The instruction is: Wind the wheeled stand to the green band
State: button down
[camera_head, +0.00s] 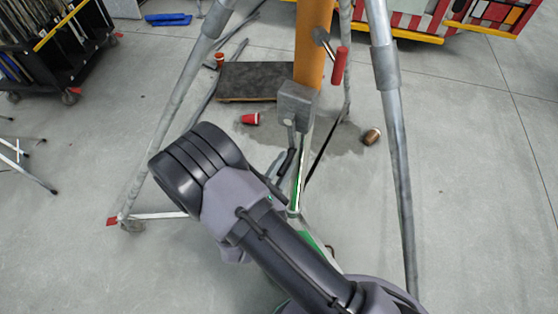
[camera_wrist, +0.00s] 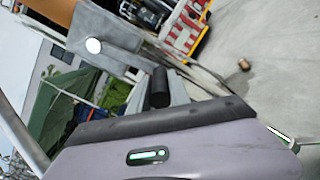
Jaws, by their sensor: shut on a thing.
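The wheeled stand has an orange column (camera_head: 313,45) between splayed grey legs (camera_head: 391,110). A grey gear housing (camera_head: 297,104) sits low on the column, with a short crank arm (camera_head: 291,135) hanging from it. The housing also shows in the wrist view (camera_wrist: 105,28), with a round white shaft end. A lever with a red grip (camera_head: 339,66) sticks out on the column's right. In the wrist view my gripper (camera_wrist: 162,96) is shut on a black crank handle (camera_wrist: 158,84) just below the housing. In the head view my arm hides most of it. I cannot make out a green band on the column.
A dark low platform (camera_head: 255,80) lies behind the stand. A red cup (camera_head: 250,118) and a brown can (camera_head: 372,136) lie on the floor. A black rack (camera_head: 60,50) stands at far left and a red-and-white truck (camera_head: 425,18) at the back. The right floor is clear.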

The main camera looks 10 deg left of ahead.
jog(key=s+d+r+p, duration=0.1)
jog(key=d+r+p, duration=0.4)
jog(key=r, duration=0.2)
jog(key=s+d+r+p, duration=0.2)
jog(key=d+r+p, duration=0.3)
jog(key=r, duration=0.3)
jog(key=w+a+r+p, duration=0.2)
jog(key=a+r, duration=0.2)
jog(key=a, duration=0.2)
jog(key=w+a+r+p, duration=0.2)
jog(key=a+r+p, duration=0.15)
jog(key=a, duration=0.25)
jog(key=w+a+f+b, duration=0.3)
jog(key=a+f+b, duration=0.8)
jog(key=f+b, duration=0.4)
jog(key=shift+s+d+f+b, duration=0.8)
jog(key=shift+d+f, duration=0.5)
jog(key=shift+d, duration=0.75)
jog(key=shift+s+d+f+b, duration=0.45)
jog(key=shift+d+f+b, duration=0.75)
jog(key=shift+d, duration=0.8)
jog(key=shift+s+d+f+b, duration=0.7)
jog(key=shift+d+f, duration=0.7)
jog(key=shift+d, duration=0.65)
jog(key=c, duration=1)
grip_release()
jog(key=shift+w+a, duration=0.1)
